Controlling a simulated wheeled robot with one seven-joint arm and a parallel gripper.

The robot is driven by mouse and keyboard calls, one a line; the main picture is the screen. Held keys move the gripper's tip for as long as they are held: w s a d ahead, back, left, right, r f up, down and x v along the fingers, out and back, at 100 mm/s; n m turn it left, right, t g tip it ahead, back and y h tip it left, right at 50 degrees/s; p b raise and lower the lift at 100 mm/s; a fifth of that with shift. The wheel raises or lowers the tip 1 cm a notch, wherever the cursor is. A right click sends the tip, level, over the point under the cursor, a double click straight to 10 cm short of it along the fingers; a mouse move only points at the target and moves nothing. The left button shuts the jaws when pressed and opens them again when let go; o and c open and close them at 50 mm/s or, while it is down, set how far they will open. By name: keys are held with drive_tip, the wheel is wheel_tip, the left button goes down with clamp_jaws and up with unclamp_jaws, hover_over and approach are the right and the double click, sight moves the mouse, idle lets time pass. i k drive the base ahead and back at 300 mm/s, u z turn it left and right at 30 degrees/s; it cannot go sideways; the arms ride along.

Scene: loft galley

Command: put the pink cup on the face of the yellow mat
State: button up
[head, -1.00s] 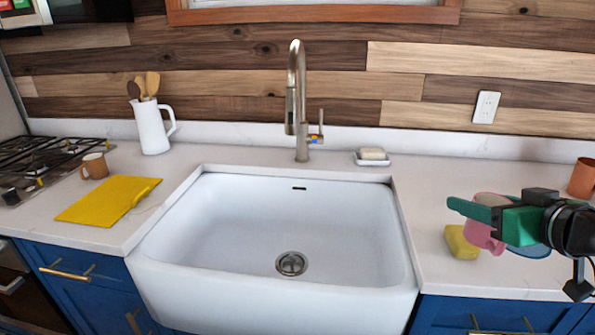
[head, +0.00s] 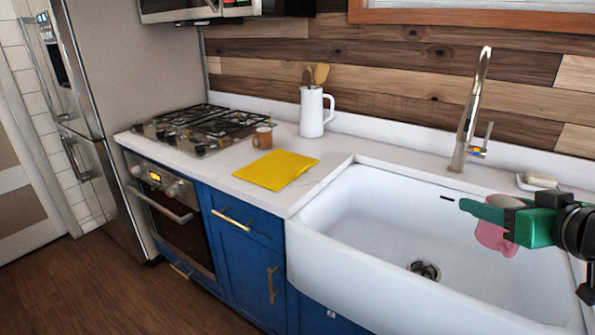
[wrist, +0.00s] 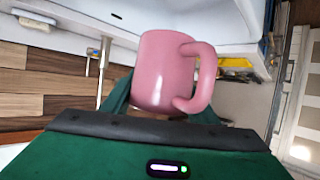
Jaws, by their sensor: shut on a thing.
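The pink cup (head: 494,238) is held by my gripper (head: 490,212) over the right part of the sink in the head view. In the wrist view the pink cup (wrist: 165,72) sits between the green fingers, its handle to the right. The gripper is shut on it. The yellow mat (head: 277,170) lies flat on the counter left of the sink, well to the left of my gripper. Its face is bare. The mat may be the yellow patch at the right of the wrist view (wrist: 236,63).
A brown mug (head: 263,138) stands just behind the mat, and a gas hob (head: 190,130) is to its left. A white pitcher (head: 312,112) with wooden utensils stands behind. The sink (head: 370,225) and its tall faucet (head: 470,115) are near my gripper.

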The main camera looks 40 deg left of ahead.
sight(278, 169)
drive_tip(key=u, duration=2.2)
drive_tip(key=i, duration=1.45)
drive_tip(key=z, duration=1.3)
